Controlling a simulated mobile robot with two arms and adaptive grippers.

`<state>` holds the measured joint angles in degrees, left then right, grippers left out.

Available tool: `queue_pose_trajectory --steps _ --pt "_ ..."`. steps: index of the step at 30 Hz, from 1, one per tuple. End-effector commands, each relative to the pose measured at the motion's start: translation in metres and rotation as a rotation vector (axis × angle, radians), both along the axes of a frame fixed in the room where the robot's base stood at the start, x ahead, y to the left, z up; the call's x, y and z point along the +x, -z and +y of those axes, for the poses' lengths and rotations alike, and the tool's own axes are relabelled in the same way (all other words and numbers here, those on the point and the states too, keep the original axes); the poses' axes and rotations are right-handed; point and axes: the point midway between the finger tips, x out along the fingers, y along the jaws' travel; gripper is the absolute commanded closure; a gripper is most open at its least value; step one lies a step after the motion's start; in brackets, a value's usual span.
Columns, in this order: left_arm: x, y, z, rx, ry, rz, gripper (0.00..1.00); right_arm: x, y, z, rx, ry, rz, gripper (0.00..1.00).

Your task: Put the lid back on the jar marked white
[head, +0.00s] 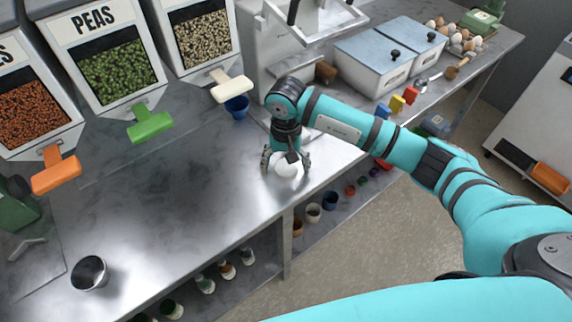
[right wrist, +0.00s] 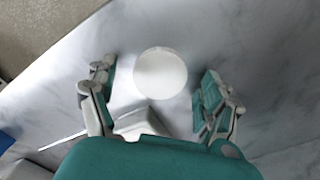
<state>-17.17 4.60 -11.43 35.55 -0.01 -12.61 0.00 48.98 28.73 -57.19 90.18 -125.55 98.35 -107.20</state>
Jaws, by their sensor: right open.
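A round, smooth white thing (head: 289,168), which may be the lid, is on the metal counter near its front edge. It shows as a plain white disc (right wrist: 160,73) in the right wrist view, and no marking on it is readable. My right gripper (head: 286,160) points down over it. In the right wrist view the gripper (right wrist: 155,90) is open, with a finger on each side of the disc and a visible gap to each. A small pot with pale contents (head: 313,212) stands on the lower shelf; I cannot read a mark on it. My left gripper is out of view.
Bins with orange, green and cream scoops line the back. A small blue cup (head: 237,107) stands behind my right gripper. Several pots (head: 227,270) sit on the shelf below. The middle of the counter is clear.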

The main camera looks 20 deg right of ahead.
Motion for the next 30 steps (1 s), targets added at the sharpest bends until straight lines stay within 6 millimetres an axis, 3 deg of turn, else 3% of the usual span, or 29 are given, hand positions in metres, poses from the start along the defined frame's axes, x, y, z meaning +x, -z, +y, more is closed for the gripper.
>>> queue_pose_trajectory --steps 6,16,30 --pt "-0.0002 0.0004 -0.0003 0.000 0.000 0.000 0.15 0.0000 -0.0001 0.0001 0.000 0.000 0.000 0.18" --pt "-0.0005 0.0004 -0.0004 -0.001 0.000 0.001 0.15 0.0000 -0.0004 0.0001 0.000 0.000 0.000 0.59" --pt "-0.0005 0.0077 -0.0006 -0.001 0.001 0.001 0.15 0.0011 -0.0098 0.0000 0.000 -0.001 -0.003 0.60"
